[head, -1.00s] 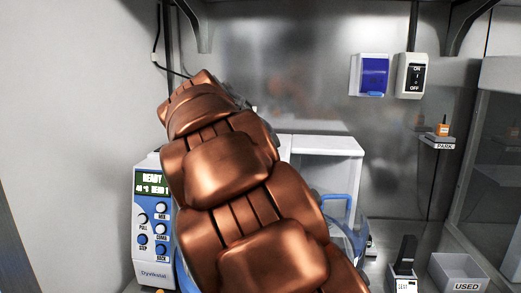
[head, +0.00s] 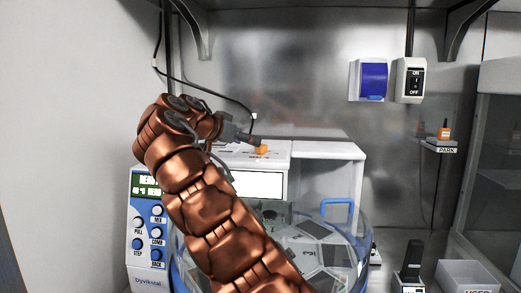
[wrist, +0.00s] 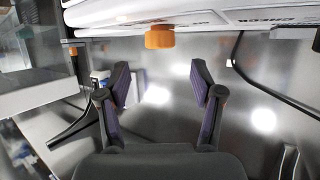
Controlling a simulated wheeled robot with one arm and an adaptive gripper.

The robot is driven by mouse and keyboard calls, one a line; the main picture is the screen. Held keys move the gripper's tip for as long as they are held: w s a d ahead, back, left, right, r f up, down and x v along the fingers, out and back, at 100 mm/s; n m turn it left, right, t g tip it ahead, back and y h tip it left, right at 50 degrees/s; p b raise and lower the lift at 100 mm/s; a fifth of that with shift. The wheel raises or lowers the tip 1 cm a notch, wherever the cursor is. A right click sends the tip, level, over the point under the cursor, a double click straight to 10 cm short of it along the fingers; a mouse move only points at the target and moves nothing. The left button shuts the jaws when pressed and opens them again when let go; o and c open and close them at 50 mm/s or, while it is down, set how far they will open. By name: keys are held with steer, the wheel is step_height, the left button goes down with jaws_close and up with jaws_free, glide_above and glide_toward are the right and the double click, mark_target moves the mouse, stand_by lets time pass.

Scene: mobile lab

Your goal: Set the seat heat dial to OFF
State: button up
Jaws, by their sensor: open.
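An orange knob (head: 261,149), which appears to be the seat heat dial, sits at the top of the white box (head: 325,150) on the bench. My gripper (head: 247,138) is beside it, reaching in from the left. In the wrist view the orange knob (wrist: 159,38) stands out from a white panel, ahead of and between the lines of my two fingers. My gripper (wrist: 161,80) is open there, with nothing between its purple pads, and the knob is beyond the fingertips. The knob's setting and marks are not readable.
A blue control unit (head: 147,250) with a display and several knobs stands at the left. A clear round vessel (head: 350,245) is below my arm. A black cable (head: 205,87) hangs behind my gripper. A switch (head: 410,81) and an orange item on the PARK shelf (head: 440,147) are at the right.

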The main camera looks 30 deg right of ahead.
mark_target(261, 149)
steer(key=shift+x, duration=3.9)
steer(key=c, duration=1.2)
